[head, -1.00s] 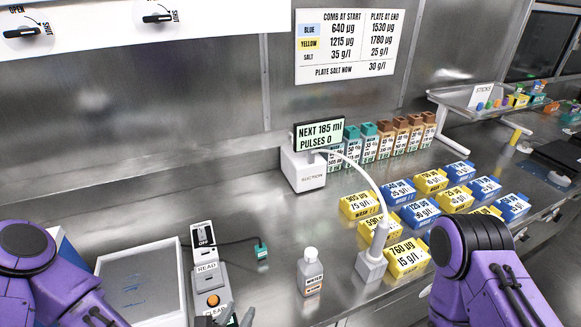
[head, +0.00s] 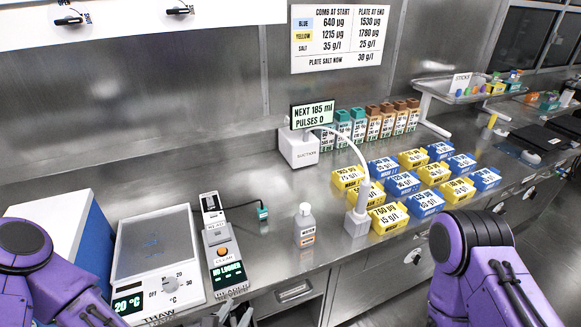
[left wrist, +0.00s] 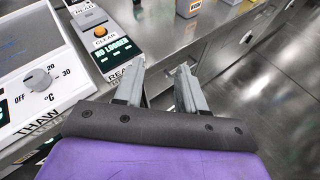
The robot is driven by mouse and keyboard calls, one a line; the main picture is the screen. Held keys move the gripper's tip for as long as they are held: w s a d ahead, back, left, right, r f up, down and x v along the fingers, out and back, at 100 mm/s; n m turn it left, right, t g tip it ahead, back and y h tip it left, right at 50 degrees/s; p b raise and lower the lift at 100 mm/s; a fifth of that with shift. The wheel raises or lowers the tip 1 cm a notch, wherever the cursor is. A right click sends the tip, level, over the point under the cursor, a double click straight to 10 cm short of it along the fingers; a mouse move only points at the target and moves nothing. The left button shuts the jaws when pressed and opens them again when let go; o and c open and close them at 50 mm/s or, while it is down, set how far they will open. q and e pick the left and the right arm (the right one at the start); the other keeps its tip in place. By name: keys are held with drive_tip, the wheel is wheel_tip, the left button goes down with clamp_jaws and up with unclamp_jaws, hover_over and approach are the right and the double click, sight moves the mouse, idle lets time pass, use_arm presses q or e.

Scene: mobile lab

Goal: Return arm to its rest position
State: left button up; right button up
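My left arm (head: 45,275) is purple and comes in at the lower left of the head view. My left gripper (head: 232,316) shows at the bottom edge there, partly cut off. In the left wrist view its two grey fingers (left wrist: 160,88) stand apart with nothing between them, in front of the bench edge near the reader. My right arm (head: 480,265) is bent at the lower right of the head view. Its gripper is out of view.
The thaw plate (head: 155,245) and reader (head: 222,250) stand at the bench's left. A water bottle (head: 305,225), the suction unit (head: 299,150) and its nozzle stand (head: 357,222) are mid-bench. Several blue and yellow blocks (head: 430,203) sit to the right. Drawers lie below the edge.

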use_arm(q)
drive_tip(key=s+a+f+m+g+y+b, duration=0.1)
drive_tip(key=s+a+f+m+g, duration=0.2)
drive_tip(key=s+f+m, duration=0.35)
drive_tip(key=s+a+f+m+g+y+b, duration=0.1)
drive_tip(key=s+a+f+m+g+b, duration=0.15)
drive_tip(key=f+m, duration=0.7)
drive_tip(key=s+a+f+m+g+y+b, duration=0.2)
drive_tip(key=s+a+f+m, duration=0.1)
drive_tip(key=a, duration=0.3)
drive_tip(key=s+a+f+m+g+y+b, duration=0.2)
drive_tip(key=s+a+f+m, duration=0.2)
drive_tip(key=a+f+m, duration=0.1)
drive_tip(key=shift+s+a+f+y, duration=0.3)
drive_tip(key=shift+a, duration=0.6)
use_arm(e)
wheel_tip(320, 180, down, 8)
drive_tip(key=shift+w, duration=0.2)
